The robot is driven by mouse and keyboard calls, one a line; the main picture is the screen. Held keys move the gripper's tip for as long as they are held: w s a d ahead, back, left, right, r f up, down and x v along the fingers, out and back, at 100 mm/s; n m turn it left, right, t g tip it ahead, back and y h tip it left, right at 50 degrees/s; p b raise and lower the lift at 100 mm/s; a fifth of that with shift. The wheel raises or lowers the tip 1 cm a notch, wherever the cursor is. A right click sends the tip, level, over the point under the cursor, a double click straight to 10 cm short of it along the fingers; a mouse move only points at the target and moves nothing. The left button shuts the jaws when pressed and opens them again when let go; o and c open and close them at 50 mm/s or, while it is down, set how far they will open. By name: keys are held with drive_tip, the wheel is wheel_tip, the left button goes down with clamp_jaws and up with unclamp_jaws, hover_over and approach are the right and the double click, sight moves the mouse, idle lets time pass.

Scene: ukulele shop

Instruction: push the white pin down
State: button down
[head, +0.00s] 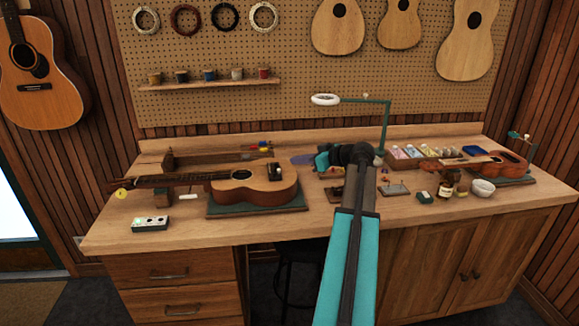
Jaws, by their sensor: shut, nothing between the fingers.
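An acoustic guitar (252,188) lies face up on a dark green mat (257,210) on the workbench, its neck to the left. A small dark block (273,172) shows near the right end of its body, with tiny light spots above it. I cannot make out a white pin for certain at this size. My gripper (322,160) is shut and empty, to the right of the guitar and apart from it in the picture. My own arm hides part of the bench behind it.
A neck rest (161,197) stands under the guitar's neck. A grey box (151,224) sits at the front left. A ukulele (502,164), a white bowl (483,188) and a bottle (446,188) are at right.

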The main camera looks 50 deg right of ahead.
drive_tip(key=shift+b+v, duration=0.7)
drive_tip(key=shift+v, duration=2.15)
drive_tip(key=shift+a, duration=0.1)
